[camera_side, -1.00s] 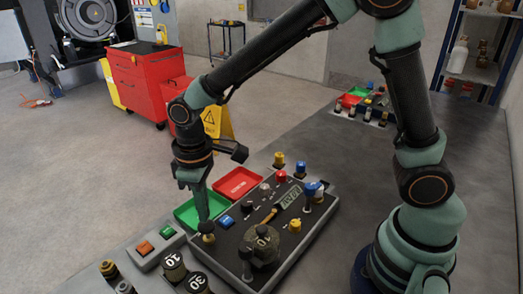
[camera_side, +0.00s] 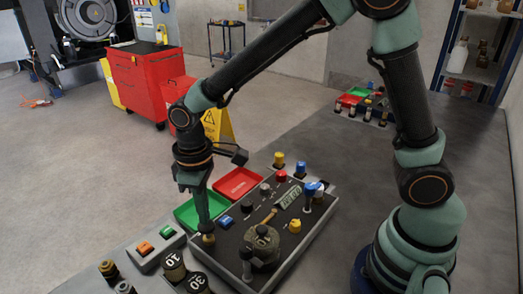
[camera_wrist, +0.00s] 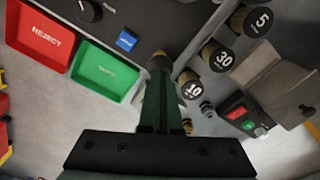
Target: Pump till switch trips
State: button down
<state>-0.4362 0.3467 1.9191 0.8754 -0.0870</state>
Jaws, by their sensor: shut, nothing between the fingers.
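My gripper (camera_side: 206,231) is shut and empty, pointing down at the left corner of the grey control panel (camera_side: 305,236). Its tip is right over a small brass knob (camera_side: 208,239), seeming to touch it. In the wrist view the shut fingers (camera_wrist: 160,72) reach the brass knob (camera_wrist: 159,60), and they partly hide it. I cannot tell which part is the switch.
A green tray (camera_side: 187,215) and a red tray (camera_side: 237,183) lie behind the panel. Weights marked 10 (camera_side: 173,263) and 30 (camera_side: 197,284) stand at its left, near a box (camera_side: 153,252) with orange and green buttons. A black upright knob (camera_side: 246,253) stands at the front edge.

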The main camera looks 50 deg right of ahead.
jog(key=shift+f, duration=1.55)
jog(key=shift+r, duration=1.65)
jog(key=shift+f, duration=0.15)
jog(key=shift+f, duration=1.5)
jog(key=shift+r, duration=3.05)
